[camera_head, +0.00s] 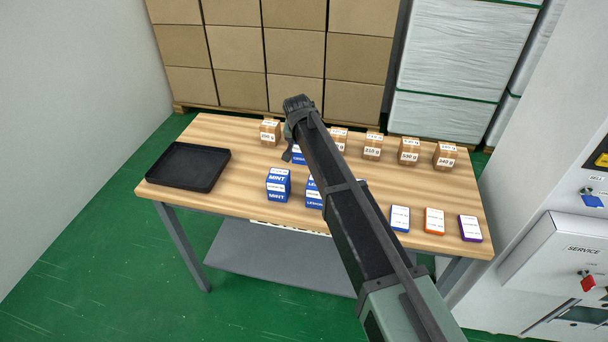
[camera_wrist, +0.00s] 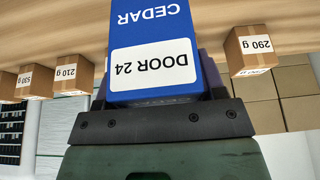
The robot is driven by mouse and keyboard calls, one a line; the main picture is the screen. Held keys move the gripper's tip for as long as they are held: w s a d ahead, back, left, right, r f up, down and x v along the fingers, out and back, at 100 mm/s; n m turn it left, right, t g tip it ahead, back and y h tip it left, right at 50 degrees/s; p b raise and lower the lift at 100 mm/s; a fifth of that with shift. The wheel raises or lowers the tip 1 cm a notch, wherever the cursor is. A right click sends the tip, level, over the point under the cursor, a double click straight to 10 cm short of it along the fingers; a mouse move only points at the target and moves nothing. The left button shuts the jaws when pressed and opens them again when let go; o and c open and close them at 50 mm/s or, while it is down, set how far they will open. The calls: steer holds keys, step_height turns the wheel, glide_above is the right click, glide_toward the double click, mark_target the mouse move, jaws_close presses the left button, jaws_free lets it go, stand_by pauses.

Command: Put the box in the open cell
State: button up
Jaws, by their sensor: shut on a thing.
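In the head view, my gripper (camera_head: 289,150) hangs over the back middle of the table, partly hidden by my arm. A blue box (camera_head: 299,158) shows beside it, its label too small to read surely. I cannot tell whether the held box touches the table. No open cell shows in either view.
Blue boxes marked "MINT" (camera_head: 278,185) and others stand on the wooden table (camera_head: 240,205), with a black tray (camera_head: 190,166) at left. Brown weight-marked boxes (camera_head: 373,146) line the back. Flat cards (camera_head: 434,221) lie at right. A grey machine with a "SERVICE" panel (camera_head: 580,250) stands far right.

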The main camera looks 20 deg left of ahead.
step_height(320, 180, down, 6)
steer(key=b, duration=0.4)
steer(key=shift+r, duration=0.3)
steer(key=shift+f, duration=0.15)
steer(key=o, duration=1.1)
steer(key=shift+c, duration=0.2)
steer(key=shift+r, duration=0.3)
steer(key=p+v, duration=1.1)
steer(key=shift+s+r, duration=0.25)
steer(key=shift+r, duration=0.1)
